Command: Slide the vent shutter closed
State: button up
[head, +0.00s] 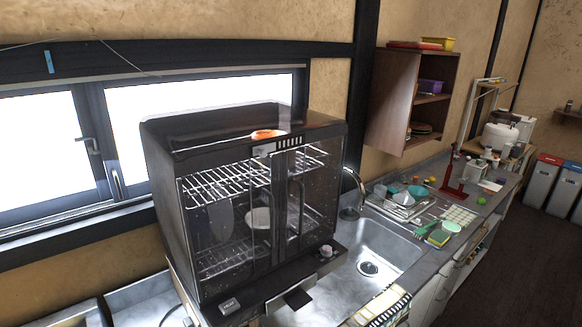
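A black dish dryer cabinet (165,170) with clear doors stands on the counter left of the sink. At the top of its front is a small strip of vertical slots (289,142), with a pale panel (264,149) just left of it. These look like the vent and its shutter, but they are too small to tell how far the slots are covered. My gripper is not in view.
An orange item (267,134) shows at the dryer's top. Wire racks and dishes are inside. A knob (326,251) sits on its lower ledge. The sink (375,255) and dish rack (402,205) are to the right, the window (40,150) to the left.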

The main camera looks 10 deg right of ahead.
aim_at(262, 150)
jog(key=z, duration=0.4)
jog(key=k, duration=1.15)
jog(key=z, duration=0.6)
jog(key=i, duration=1)
jog(key=u, duration=0.3)
jog(key=i, duration=1.25)
jog(key=u, duration=0.6)
